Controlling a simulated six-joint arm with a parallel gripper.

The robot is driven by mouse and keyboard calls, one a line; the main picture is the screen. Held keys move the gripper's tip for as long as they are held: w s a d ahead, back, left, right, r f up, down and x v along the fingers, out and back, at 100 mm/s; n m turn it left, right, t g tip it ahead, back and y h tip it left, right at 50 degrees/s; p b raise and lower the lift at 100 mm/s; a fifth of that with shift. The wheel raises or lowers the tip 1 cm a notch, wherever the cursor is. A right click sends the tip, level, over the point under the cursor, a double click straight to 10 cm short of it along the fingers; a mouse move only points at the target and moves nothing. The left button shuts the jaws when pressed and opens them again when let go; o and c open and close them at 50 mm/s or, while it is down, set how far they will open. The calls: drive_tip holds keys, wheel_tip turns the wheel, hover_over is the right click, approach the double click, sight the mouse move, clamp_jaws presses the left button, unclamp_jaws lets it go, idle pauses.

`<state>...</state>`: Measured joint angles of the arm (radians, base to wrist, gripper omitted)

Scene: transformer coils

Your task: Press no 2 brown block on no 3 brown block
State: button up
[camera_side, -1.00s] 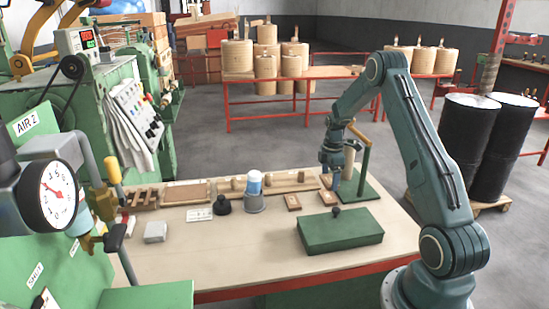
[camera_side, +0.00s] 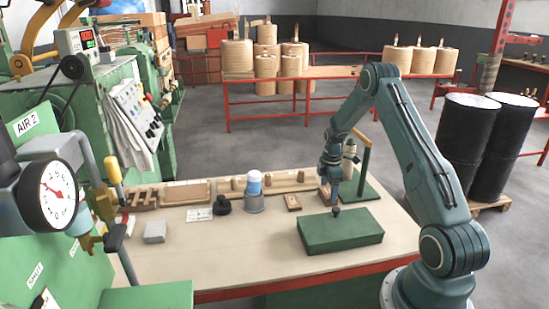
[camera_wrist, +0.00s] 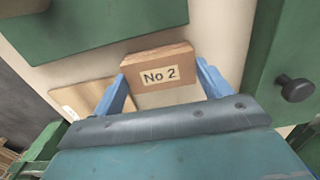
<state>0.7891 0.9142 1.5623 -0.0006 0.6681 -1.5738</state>
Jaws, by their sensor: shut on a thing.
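The no 2 brown block (camera_wrist: 158,68) is a small flat wooden block with a white "No 2" label. In the wrist view it sits between the two blue fingers of my gripper (camera_wrist: 160,76), which is shut on it. In the side view my gripper (camera_side: 335,193) is low over the table behind the green box, and a bit of brown block shows beside it. A pale wooden piece (camera_wrist: 80,98) shows left of the fingers, partly hidden.
The green box (camera_side: 340,231) with a dark knob (camera_wrist: 295,88) stands just in front of my gripper. A green stand (camera_side: 364,170) is behind it.

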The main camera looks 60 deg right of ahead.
idle(0.3)
drive_tip(key=o, duration=1)
drive_tip(key=shift+o, duration=0.2)
drive_tip(key=shift+r, duration=0.15)
drive_tip(key=shift+r, duration=1.5)
clamp_jaws()
idle(0.7)
